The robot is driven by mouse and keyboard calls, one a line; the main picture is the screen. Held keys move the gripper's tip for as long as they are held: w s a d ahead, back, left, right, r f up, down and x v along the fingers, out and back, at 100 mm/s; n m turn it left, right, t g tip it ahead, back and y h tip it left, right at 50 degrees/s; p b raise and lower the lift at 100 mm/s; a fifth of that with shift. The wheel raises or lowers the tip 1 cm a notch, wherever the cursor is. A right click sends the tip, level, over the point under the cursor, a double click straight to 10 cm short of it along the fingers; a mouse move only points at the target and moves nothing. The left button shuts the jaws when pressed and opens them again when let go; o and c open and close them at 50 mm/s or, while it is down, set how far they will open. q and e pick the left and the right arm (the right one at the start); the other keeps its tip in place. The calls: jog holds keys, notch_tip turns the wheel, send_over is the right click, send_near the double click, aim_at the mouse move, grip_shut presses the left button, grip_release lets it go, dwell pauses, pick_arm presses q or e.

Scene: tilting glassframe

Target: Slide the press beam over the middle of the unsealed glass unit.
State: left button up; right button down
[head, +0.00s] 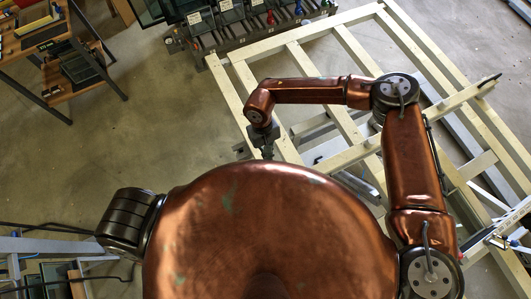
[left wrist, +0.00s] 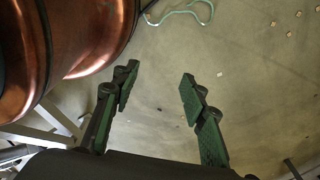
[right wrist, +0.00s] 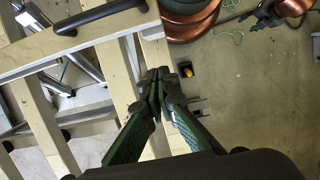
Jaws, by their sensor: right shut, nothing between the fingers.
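The pale wooden tilting frame (head: 345,40) lies at the right of the head view. A pale beam (head: 440,105) with a dark handle crosses it diagonally; it looks like the press beam. In the right wrist view a pale beam (right wrist: 40,55) with a black bar handle (right wrist: 100,17) lies across the slats. My right gripper (head: 265,150) is over the frame's near-left edge. Its fingertips (right wrist: 160,78) are shut and empty, below the handle in that picture and apart from it. My left gripper (left wrist: 157,82) is open and empty above bare floor. I cannot make out the unsealed glass unit.
A dark rack (head: 240,25) with labelled slots stands beyond the frame. A wooden workbench (head: 60,30) is at the upper left. A metal-framed stand (head: 40,265) is at the lower left. Concrete floor (head: 160,120) between them is clear. My body hides much of the near area.

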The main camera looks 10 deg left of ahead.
pick_arm(q)
notch_tip(320, 180, up, 6)
jog(key=p, duration=0.6)
jog(key=shift+w+a+r, duration=0.15)
jog(key=shift+w+a, duration=0.1)
jog(key=shift+w, duration=0.2)
pick_arm(e)
jog(key=s+d+f, duration=0.4)
jog(key=f, duration=0.5)
jog(key=shift+s, duration=0.35)
pick_arm(q)
jog(key=shift+w, duration=0.2)
pick_arm(e)
jog(key=shift+f, duration=0.1)
